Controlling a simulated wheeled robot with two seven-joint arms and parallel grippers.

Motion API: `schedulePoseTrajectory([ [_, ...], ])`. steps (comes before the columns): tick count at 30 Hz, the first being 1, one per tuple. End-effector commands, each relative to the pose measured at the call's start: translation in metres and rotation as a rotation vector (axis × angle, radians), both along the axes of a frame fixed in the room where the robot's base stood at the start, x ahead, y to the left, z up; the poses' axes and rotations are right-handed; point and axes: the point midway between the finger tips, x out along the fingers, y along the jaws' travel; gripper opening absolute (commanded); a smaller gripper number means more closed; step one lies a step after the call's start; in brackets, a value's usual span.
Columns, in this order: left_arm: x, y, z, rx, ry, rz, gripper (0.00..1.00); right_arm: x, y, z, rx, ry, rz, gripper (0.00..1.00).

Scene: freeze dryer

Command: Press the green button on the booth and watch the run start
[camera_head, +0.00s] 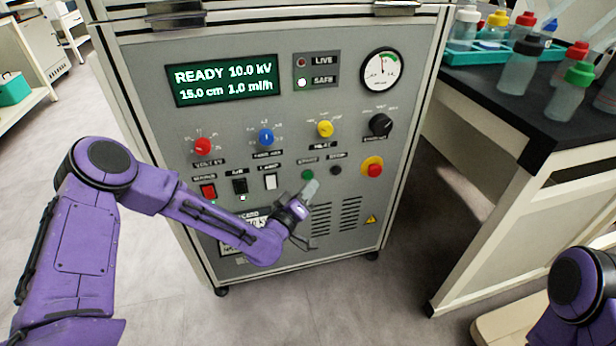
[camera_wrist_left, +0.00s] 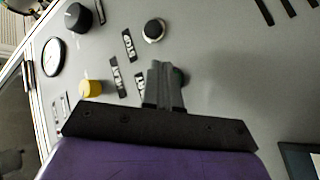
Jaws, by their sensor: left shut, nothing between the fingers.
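The booth (camera_head: 290,130) is a grey cabinet whose screen (camera_head: 222,80) reads READY 10.0 kV, 15.0 cm, 1.0 ml/h. The green button (camera_head: 307,175) sits on the lower middle of its front panel. My left gripper (camera_head: 311,188) is shut and empty, with its tips beside and just below the button in the head view. My right gripper is not in view.
A black stop button (camera_head: 336,170) and a red knob on yellow (camera_head: 372,168) are to the right. The lamp beside SAFE (camera_head: 301,82) is pale; the one beside LIVE is dark red. A black-topped bench (camera_head: 500,110) with bottles stands to the right.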

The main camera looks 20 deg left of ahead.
Motion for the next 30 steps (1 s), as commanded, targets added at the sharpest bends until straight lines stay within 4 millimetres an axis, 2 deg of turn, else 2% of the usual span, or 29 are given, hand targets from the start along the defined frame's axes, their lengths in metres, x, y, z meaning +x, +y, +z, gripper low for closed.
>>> schedulePoseTrajectory([
  [9,0.007,0.005,0.0,0.0,-0.001,0.001,0.0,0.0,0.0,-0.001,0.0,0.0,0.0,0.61],
  [30,0.011,0.007,0.0,0.001,0.0,0.0,0.0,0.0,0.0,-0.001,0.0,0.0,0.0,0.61],
])
